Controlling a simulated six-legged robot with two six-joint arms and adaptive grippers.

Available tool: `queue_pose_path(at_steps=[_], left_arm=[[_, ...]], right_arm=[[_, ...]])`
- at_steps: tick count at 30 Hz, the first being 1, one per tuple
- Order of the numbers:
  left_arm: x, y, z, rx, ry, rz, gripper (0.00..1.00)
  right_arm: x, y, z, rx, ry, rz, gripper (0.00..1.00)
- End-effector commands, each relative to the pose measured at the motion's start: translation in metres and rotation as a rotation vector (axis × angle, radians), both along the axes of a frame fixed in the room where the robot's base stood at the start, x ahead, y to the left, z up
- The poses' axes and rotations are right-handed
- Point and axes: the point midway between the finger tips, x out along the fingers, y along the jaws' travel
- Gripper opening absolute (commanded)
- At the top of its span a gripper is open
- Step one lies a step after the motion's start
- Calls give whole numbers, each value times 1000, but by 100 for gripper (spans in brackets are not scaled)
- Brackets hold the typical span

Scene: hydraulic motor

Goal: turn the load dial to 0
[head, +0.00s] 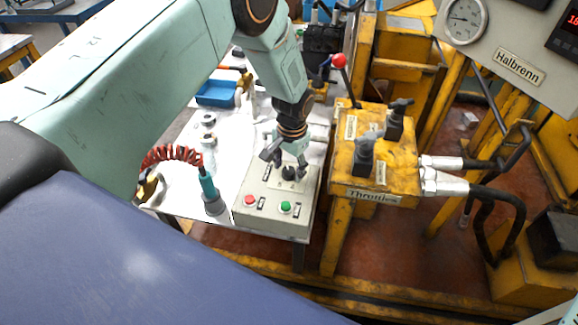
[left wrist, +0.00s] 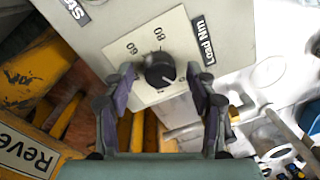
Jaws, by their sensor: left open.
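The load dial (head: 288,173) is a small round black knob on a light plate, on top of a pale grey control box (head: 262,220). In the left wrist view the dial (left wrist: 160,70) sits beside a "Load Nm" label (left wrist: 203,40), with the numbers 60 and 80 legible on its scale. Its pointer setting cannot be read clearly. My left gripper (head: 286,162) is over the box at the dial. In the wrist view its open fingers (left wrist: 162,88) stand on either side of the dial, with gaps between. My right gripper does not show.
A red button (head: 250,200) and a green button (head: 286,207) are on the box's near side. A red-knobbed lever (head: 339,61) rises behind.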

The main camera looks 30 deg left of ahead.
Motion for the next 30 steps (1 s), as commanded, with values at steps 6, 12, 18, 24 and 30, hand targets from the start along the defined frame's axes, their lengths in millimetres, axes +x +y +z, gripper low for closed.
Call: queue_pose_path(at_steps=[6, 12, 18, 24, 30], left_arm=[[0, 0, 4, 0, 0, 0, 57], [1, -2, 37, 0, -5, -1, 57], [0, -4, 78, -1, -3, 0, 57], [-1, -6, 108, 0, -2, 0, 57], [-1, -6, 119, 0, 1, 0, 57]], right_arm=[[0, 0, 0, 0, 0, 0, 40], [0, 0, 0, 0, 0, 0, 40], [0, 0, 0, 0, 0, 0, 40], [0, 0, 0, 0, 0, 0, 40], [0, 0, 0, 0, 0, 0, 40]])
